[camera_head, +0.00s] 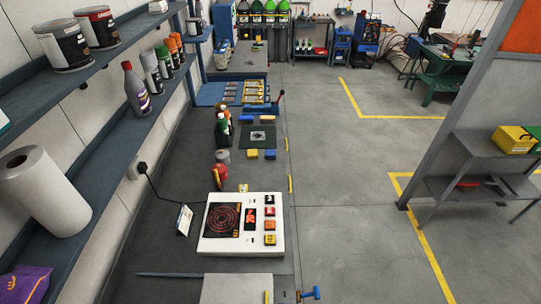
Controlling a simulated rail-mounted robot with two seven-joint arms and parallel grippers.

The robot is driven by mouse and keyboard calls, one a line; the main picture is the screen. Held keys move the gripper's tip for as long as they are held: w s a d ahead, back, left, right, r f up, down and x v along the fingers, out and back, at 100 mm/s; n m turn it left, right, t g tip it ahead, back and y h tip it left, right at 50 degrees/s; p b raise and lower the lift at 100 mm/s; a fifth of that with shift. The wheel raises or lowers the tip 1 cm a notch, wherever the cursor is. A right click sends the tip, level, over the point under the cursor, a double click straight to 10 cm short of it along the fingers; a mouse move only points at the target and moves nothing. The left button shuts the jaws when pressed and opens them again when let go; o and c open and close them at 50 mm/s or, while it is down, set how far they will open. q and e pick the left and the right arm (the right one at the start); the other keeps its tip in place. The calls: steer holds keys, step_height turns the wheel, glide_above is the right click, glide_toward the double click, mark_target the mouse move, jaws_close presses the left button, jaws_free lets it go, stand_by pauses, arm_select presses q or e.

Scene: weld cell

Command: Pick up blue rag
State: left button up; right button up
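I cannot make out for sure which thing is the blue rag. A small blue piece (246,118) lies on the bench behind a dark mat (258,137), and another blue piece (270,154) lies in front of the mat. Both are too small to tell whether they are cloth. A folded purple, cloth-like item (25,285) lies on the lower left shelf. Neither of my grippers shows in the head view.
A white device with a red spiral panel (241,224) stands on the bench (165,245). Bottles (135,88), cans (62,46) and a paper roll (42,192) fill the left shelves. A blue-headed tool (310,293) is at the bottom edge. Open floor (345,215) lies right.

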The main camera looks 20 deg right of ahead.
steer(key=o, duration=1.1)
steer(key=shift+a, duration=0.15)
